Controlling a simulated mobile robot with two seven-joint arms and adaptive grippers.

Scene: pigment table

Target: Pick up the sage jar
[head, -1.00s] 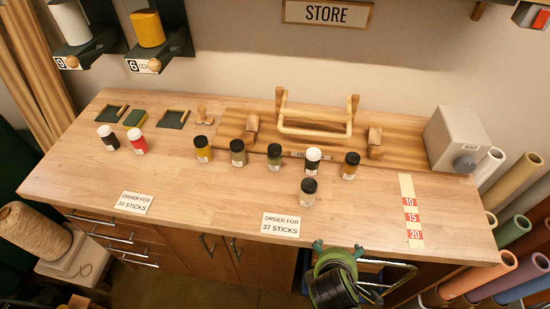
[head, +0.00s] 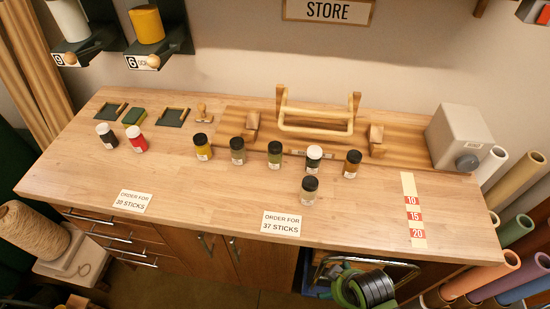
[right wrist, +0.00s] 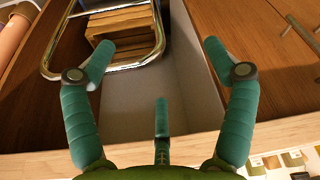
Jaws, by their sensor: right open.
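Several small jars stand upright on the wooden table. The likeliest sage jar is the pale grey-green one with a black lid (head: 310,190), alone in front of the middle row. A duller grey-green jar (head: 238,151) and an olive-green jar (head: 275,155), both black-lidded, stand in that row; I cannot tell the shades apart surely. My right gripper (head: 365,288) is low at the bottom edge, in front of the table and apart from all jars. In the right wrist view its teal fingers (right wrist: 158,62) are spread and empty. My left gripper is not in view.
A white-lidded jar (head: 313,159) stands close behind the front jar, with a brown jar (head: 352,164) to its right. A wooden rack (head: 315,125) is behind. A card (head: 282,224) lies near the front edge. A metal-framed cart (right wrist: 140,50) with crates is below the table.

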